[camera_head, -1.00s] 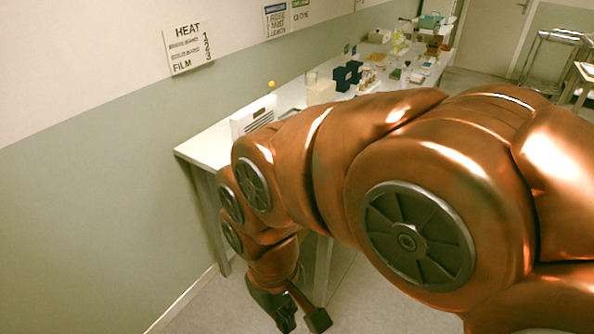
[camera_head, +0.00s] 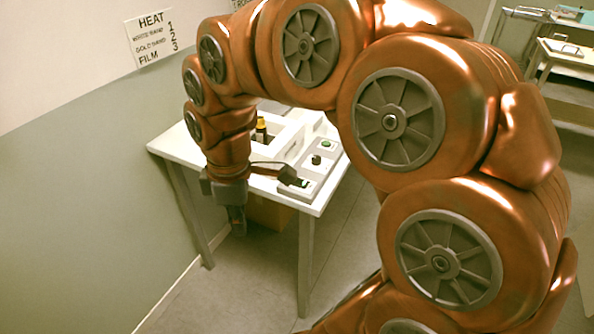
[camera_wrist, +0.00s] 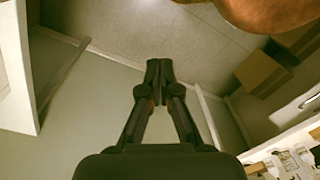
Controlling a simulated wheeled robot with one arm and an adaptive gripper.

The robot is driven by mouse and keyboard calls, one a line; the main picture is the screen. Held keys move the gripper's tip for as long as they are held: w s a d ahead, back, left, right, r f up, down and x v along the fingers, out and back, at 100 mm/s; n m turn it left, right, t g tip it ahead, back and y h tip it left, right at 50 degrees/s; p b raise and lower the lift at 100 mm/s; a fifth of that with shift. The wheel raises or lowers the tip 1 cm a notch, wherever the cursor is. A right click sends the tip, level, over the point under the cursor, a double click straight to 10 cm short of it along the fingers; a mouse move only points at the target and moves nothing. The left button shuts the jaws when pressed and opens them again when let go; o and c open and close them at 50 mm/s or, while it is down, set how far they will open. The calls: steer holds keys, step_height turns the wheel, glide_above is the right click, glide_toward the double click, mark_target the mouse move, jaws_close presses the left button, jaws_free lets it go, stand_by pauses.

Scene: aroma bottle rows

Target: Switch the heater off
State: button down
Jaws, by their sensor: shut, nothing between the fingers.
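A white heater unit (camera_head: 290,134) stands on the white table, with a yellow-capped dark bottle (camera_head: 261,130) in its opening. A pale control box (camera_head: 311,169) lies at the table's right edge, bearing a green button (camera_head: 327,145), a black knob (camera_head: 316,160) and a small dark part at its near end, partly covered by a piece of my arm's end. I cannot tell which control is the heater switch. My gripper (camera_head: 237,230) points down beside the table's near edge, left of the control box and apart from it. In the wrist view its fingers (camera_wrist: 160,68) are together and empty.
The white table (camera_head: 172,146) stands along the wall, under a HEAT sign (camera_head: 150,38). A cardboard box (camera_head: 268,212) is on the floor beneath it. A trolley (camera_head: 565,55) stands at the upper right. My arm hides much of the table's far part. Floor in front is clear.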

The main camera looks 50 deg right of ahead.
steer(key=w+d+r+n+t, duration=0.1)
steer(key=w+d+r+n, duration=0.1)
steer(key=w+d+n, duration=0.45)
steer(key=n+t+p, duration=0.1)
steer(key=n, duration=0.4)
glide_above(300, 181)
steer(key=s, duration=0.1)
steer(key=shift+d, duration=0.25)
steer(key=shift+f, duration=0.1)
steer(key=f+p, duration=0.1)
steer(key=f, duration=0.3)
steer(key=w+f+p, duration=0.1)
steer(key=f+p, duration=0.1)
steer(key=f, duration=0.3)
steer(key=f+p, duration=0.1)
steer(key=f, duration=0.3)
steer(key=shift+w+a+f+p, duration=0.3)
steer(key=shift+w+f+p, duration=0.1)
steer(key=shift+f, duration=0.1)
